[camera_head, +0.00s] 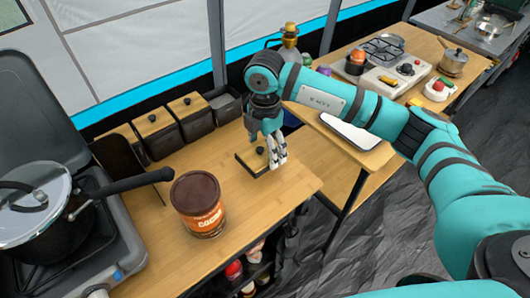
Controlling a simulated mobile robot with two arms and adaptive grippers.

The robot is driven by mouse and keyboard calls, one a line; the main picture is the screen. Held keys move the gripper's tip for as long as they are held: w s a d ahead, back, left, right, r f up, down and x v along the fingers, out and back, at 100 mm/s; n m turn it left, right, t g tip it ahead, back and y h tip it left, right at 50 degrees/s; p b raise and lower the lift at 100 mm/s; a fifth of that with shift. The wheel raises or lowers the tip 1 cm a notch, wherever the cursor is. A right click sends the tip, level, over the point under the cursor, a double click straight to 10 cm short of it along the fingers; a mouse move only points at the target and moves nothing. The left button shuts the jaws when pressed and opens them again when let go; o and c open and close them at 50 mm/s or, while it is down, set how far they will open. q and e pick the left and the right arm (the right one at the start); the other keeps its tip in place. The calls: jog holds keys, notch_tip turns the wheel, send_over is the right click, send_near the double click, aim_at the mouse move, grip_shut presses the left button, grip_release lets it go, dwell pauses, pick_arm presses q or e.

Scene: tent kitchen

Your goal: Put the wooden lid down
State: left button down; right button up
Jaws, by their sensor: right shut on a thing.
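My right gripper (278,158) reaches down from the right arm, low over the wooden counter. It is shut on the wooden lid (252,162), a small square lid with a dark rim and a black knob. The fingers cover the lid's right side, so the exact grip is hidden. The lid is at or just above the counter; I cannot tell whether it touches. An open black canister (226,108) without a lid stands behind it. My left gripper is not in view.
Two lidded black canisters (160,142) stand left of the open one. A cocoa tin (198,204) stands at the front of the counter (262,202). A pot (40,215) with a long handle sits on the stove at left. The counter between the tin and lid is clear.

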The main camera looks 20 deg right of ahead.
aim_at(265, 150)
notch_tip(265, 150, down, 3)
jog(key=shift+r+p, duration=0.2)
jog(key=shift+p, duration=0.3)
jog(key=shift+f, duration=0.4)
jog(key=shift+f, duration=0.1)
jog(key=shift+f, duration=0.15)
jog(key=o, duration=1.1)
jog(key=shift+o, duration=0.2)
